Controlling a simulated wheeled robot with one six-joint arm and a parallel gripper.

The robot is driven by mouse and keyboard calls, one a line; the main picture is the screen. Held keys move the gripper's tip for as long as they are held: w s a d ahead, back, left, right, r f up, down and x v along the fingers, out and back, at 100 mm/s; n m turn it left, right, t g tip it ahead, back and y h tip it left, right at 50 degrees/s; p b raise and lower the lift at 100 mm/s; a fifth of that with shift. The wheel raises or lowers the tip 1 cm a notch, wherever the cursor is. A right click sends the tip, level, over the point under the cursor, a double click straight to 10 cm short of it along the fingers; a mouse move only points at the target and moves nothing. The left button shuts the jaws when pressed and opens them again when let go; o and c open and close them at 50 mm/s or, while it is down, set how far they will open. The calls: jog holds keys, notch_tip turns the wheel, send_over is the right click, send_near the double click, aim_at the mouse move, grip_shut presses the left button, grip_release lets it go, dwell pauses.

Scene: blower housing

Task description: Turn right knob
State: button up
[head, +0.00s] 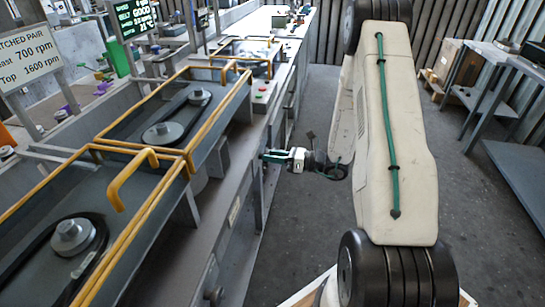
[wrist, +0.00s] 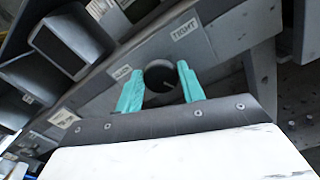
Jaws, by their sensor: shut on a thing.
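A round dark knob (wrist: 160,76) sits on the grey front panel in the wrist view. A thin pale mark shows on its face. My gripper (wrist: 157,84) has its two teal fingers on either side of the knob, shut on it. In the head view my gripper (head: 271,156) reaches left to the bench front, and the gripped knob cannot be made out there.
The long bench (head: 175,250) holds belt pulleys behind yellow guard rails (head: 128,182). Another knob (head: 214,294) is on the bench front, nearer me. A screen (head: 135,17) and a speed sign (head: 27,58) stand at left. Grey tables (head: 520,172) stand at right, with open floor between.

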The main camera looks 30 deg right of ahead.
dwell(0.3)
jog(key=o, duration=1)
jog(key=shift+c, duration=0.2)
jog(key=shift+d, duration=0.1)
jog(key=v, duration=0.7)
jog(key=shift+s+d, duration=0.25)
jog(key=shift+s, duration=0.1)
